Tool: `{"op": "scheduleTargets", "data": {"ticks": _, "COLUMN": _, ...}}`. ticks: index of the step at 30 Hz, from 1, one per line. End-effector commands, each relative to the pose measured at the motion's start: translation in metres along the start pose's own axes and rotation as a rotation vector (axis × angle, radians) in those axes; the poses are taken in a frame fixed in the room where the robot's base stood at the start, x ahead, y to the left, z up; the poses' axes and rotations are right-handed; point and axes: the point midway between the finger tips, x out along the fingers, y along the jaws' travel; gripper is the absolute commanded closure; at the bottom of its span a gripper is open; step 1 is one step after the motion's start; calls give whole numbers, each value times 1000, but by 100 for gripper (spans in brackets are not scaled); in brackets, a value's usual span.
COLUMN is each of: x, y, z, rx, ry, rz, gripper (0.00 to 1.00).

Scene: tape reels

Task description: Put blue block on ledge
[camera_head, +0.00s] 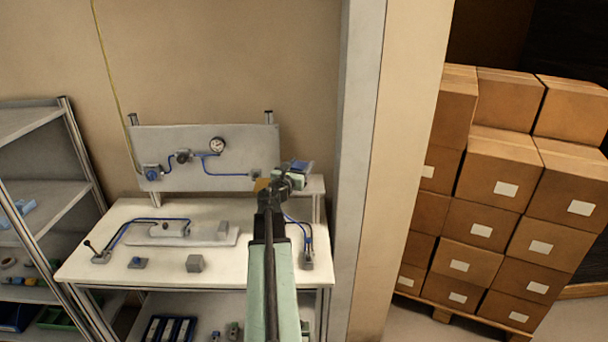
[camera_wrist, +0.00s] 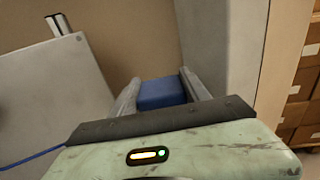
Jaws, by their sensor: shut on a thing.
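The blue block (camera_wrist: 160,95) sits between the two fingers of my gripper (camera_wrist: 161,88) in the wrist view. My gripper is shut on it. In the head view the block (camera_head: 302,166) shows as a small blue patch at the end of my arm, beside my gripper (camera_head: 296,172). A small white ledge (camera_head: 317,184) is at the right end of the workbench, right of the upright panel. My gripper and the block overlap the ledge in this view; I cannot tell whether the block touches it. My arm hides part of the ledge.
The white workbench (camera_head: 75,263) carries a grey block (camera_head: 195,263), a small blue-topped part (camera_head: 138,263) and blue tubing. The upright panel (camera_head: 240,142) holds a gauge. A grey post (camera_head: 350,150) stands close on the right. Shelves (camera_head: 45,190) are at left, stacked cartons (camera_head: 493,185) at far right.

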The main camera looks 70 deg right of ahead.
Motion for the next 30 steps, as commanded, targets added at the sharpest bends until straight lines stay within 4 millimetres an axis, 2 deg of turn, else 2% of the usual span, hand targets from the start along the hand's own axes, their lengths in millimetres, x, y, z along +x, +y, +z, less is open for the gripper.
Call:
{"op": "scheduleTargets", "data": {"ticks": 1, "x": 7, "y": -1, "z": -1, "rx": 0, "ry": 0, "rz": -1, "gripper": 100}}
{"op": "scheduleTargets", "data": {"ticks": 8, "x": 13, "y": -4, "z": -1, "rx": 0, "ry": 0, "rz": 0, "gripper": 100}}
{"op": "scheduleTargets", "data": {"ticks": 10, "x": 23, "y": -7, "z": -3, "rx": 0, "ry": 0, "rz": -1, "gripper": 100}}
{"op": "scheduleTargets", "data": {"ticks": 13, "x": 21, "y": -7, "z": -29, "rx": 0, "ry": 0, "rz": 1, "gripper": 100}}
{"op": "scheduleTargets", "data": {"ticks": 16, "x": 21, "y": -7, "z": -42, "rx": 0, "ry": 0, "rz": 1, "gripper": 100}}
{"op": "scheduleTargets", "data": {"ticks": 22, "x": 21, "y": -7, "z": -37, "rx": 0, "ry": 0, "rz": 1, "gripper": 100}}
{"op": "scheduleTargets", "data": {"ticks": 27, "x": 21, "y": -6, "z": -42, "rx": 0, "ry": 0, "rz": 2, "gripper": 100}}
{"op": "scheduleTargets", "data": {"ticks": 28, "x": 21, "y": -6, "z": -41, "rx": 0, "ry": 0, "rz": 2, "gripper": 40}}
{"op": "scheduleTargets", "data": {"ticks": 30, "x": 20, "y": -6, "z": -40, "rx": 0, "ry": 0, "rz": 2, "gripper": 24}}
